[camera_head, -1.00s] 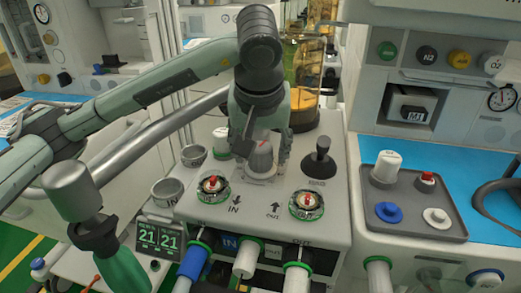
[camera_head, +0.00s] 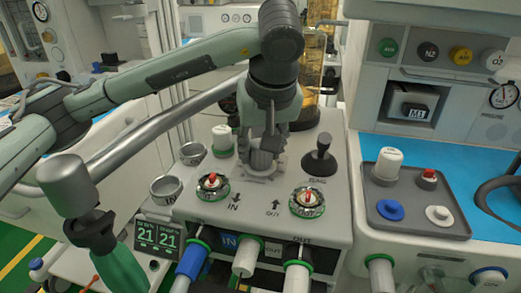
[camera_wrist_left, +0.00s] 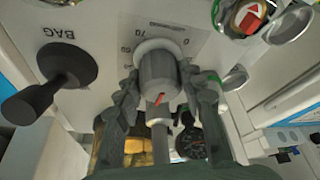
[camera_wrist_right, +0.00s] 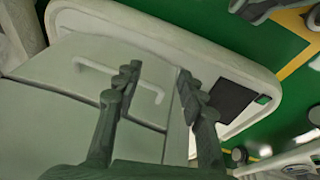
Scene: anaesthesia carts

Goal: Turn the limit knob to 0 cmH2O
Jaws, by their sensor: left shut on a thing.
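The grey limit knob (camera_head: 262,160) stands on the white machine top between the IN and OUT valves. My left gripper (camera_head: 262,142) is above it, its fingers closed around its sides. In the left wrist view, the knob (camera_wrist_left: 157,72) is between the two fingers (camera_wrist_left: 157,95). A red mark shows on its lower part, and scale numerals, one a 0 at its upper right, show on the panel around it. I cannot tell which value the mark meets. My right gripper (camera_wrist_right: 158,82) is open and empty, away from the knob, in the right wrist view.
The black BAG lever (camera_head: 320,157) stands right of the knob. The IN valve (camera_head: 211,187) and OUT valve (camera_head: 307,202) with red centres are in front. A white-and-green knob (camera_head: 223,140) is at the left. A grey tray (camera_head: 415,222) lies on the right cart.

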